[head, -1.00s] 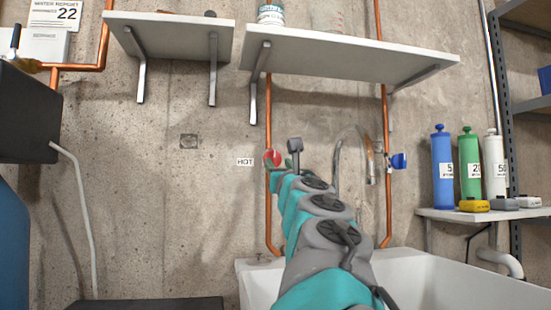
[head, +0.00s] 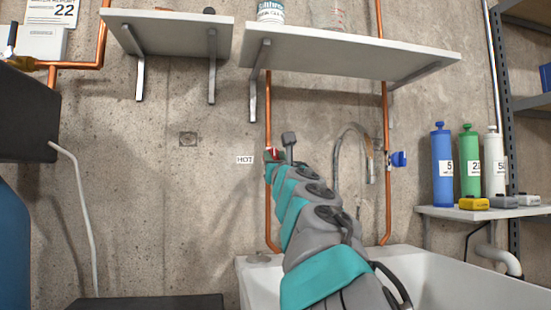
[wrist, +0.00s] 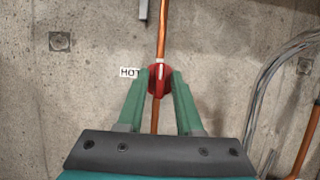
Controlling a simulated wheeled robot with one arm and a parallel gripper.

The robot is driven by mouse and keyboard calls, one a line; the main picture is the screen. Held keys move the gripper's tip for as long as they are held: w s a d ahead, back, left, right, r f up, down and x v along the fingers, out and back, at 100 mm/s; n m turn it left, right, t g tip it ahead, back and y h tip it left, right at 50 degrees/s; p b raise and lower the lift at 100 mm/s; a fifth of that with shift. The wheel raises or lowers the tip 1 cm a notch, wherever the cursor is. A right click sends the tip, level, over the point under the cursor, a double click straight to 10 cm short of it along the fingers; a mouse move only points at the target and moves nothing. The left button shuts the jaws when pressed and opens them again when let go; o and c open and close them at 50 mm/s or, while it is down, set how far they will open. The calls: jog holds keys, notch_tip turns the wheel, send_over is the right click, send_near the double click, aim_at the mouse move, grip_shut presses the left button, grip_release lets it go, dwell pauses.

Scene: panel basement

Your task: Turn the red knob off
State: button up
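The red knob (wrist: 160,79) sits on a vertical copper pipe, beside a "HOT" label (wrist: 129,72). A pale mark on it points upward in the wrist view. My gripper (wrist: 161,75) is open, with one green finger on each side of the knob. The fingertips are very close to its sides; I cannot tell if they touch it. In the head view the knob (head: 271,154) shows only in part, behind the end of my arm.
A blue knob (head: 398,159) is on the right copper pipe, past a curved faucet (head: 353,135). A white sink (head: 430,275) lies below. A shelf (head: 350,60) hangs above. Coloured bottles (head: 442,165) stand on a ledge at right.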

grip_shut()
jog(key=shift+m, duration=0.5)
jog(key=m+h+p, duration=0.1)
jog(key=m+h, duration=0.1)
jog(key=m, duration=0.2)
jog(key=shift+h, duration=0.4)
jog(key=m+h+p, duration=0.1)
jog(key=m+p, duration=0.1)
jog(key=m, duration=0.2)
jog(key=shift+a+r+h, duration=0.1)
jog(key=shift+r+h, duration=0.05)
jog(key=shift+h, duration=0.25)
jog(key=m+h+p, duration=0.1)
jog(key=m+p, duration=0.1)
jog(key=m, duration=0.2)
jog(key=m+g+h+p, duration=0.1)
jog(key=m+h+p, duration=0.1)
jog(key=m, duration=0.1)
jog(key=shift+m+g, duration=0.3)
jog(key=shift+m, duration=0.1)
jog(key=m+g+p, duration=0.1)
jog(key=m, duration=0.1)
jog(key=m+g+p, duration=0.1)
jog(key=m+p, duration=0.1)
jog(key=m, duration=0.1)
jog(key=shift+m, duration=0.3)
